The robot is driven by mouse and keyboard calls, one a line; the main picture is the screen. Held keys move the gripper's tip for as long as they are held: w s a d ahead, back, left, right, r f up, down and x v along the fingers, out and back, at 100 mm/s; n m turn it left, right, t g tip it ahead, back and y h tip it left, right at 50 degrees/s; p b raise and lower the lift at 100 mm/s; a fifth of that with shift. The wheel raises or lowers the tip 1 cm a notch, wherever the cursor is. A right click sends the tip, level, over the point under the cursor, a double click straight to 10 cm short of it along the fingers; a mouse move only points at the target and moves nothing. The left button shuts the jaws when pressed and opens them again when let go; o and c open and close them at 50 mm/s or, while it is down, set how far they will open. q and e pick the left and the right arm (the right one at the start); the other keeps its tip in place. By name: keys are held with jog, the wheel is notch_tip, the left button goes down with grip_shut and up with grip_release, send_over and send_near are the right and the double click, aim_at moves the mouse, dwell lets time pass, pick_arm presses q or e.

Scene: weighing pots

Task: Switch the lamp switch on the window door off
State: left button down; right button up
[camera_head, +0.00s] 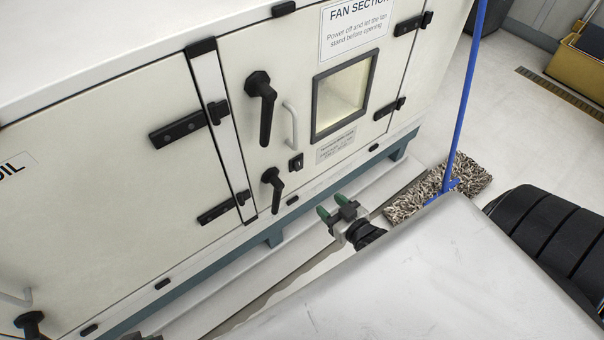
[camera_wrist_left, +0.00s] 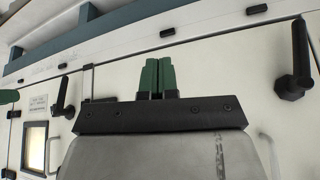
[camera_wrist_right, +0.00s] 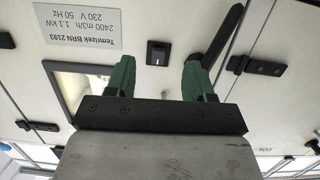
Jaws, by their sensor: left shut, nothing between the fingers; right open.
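The lamp switch (camera_head: 296,162) is a small black rocker on the cream window door (camera_head: 272,62), below a pale bar handle and left of the rating plate. It also shows in the right wrist view (camera_wrist_right: 159,52), ahead of and between the fingers. The window (camera_head: 343,95) glows pale yellow. My right gripper (camera_head: 332,206) is open and empty, in front of the cabinet and below right of the switch in the head view. My left gripper (camera_wrist_left: 157,72) is shut and empty, in front of the panels further left. The rocker's tilt is too small to tell.
Black lever handles (camera_head: 262,105) (camera_head: 271,188) and hinges (camera_head: 192,127) stick out of the cabinet face. A mop (camera_head: 440,187) with a blue pole stands on the floor at right. A yellow bucket (camera_head: 578,72) is at far right.

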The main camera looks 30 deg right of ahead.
aim_at(299, 163)
jog(key=w+r+t+b, duration=0.1)
jog(key=w, duration=0.3)
jog(key=w+r+b, duration=0.2)
jog(key=w, duration=0.1)
jog(key=w+a+r+t+b, duration=0.1)
jog(key=w, duration=0.3)
jog(key=shift+w+a+r+t+y+b, duration=0.1)
jog(key=shift+w+r+t+y+b, duration=0.1)
jog(key=shift+w+t+y+b, duration=0.1)
pick_arm(q)
jog(key=w+d+r+t+h, duration=0.2)
jog(key=w+r+t, duration=0.3)
jog(key=r, duration=0.5)
jog(key=shift+w+d+r+t, duration=0.25)
jog(key=shift+w+d+t, duration=0.15)
jog(key=shift+t, duration=0.9)
pick_arm(e)
jog(key=shift+w, duration=0.55)
jog(key=shift+c, duration=0.3)
